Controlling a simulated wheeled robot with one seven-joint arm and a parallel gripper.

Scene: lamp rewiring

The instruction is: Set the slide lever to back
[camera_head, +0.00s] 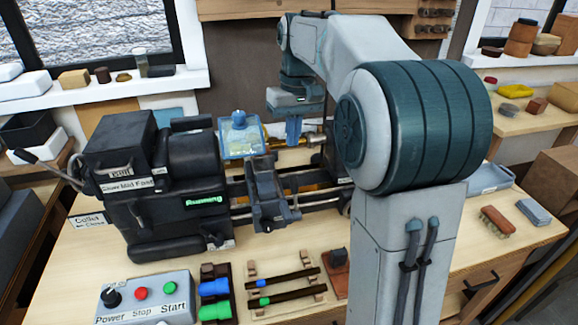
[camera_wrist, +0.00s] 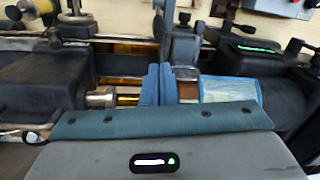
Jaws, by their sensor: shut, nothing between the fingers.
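The lathe's cross slide (camera_head: 268,190) sits on the bed rails in the middle of the machine. A small handle-like part (camera_head: 293,200) shows on its front right; I cannot tell for sure that it is the slide lever. In the wrist view the slide (camera_wrist: 183,45) stands just beyond my fingers, with a short dark upright piece (camera_wrist: 184,18) on top. My gripper (camera_head: 293,132) points down behind the slide, above the bar and spindle line. Its blue fingers (camera_wrist: 159,86) are together and empty. Whether they touch anything is unclear.
The black headstock (camera_head: 180,180) with a green "Running" display is left of the slide. A clear blue guard (camera_head: 240,135) stands close left of my gripper. A control box (camera_head: 145,300) and racks with rods (camera_head: 285,290) lie in front.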

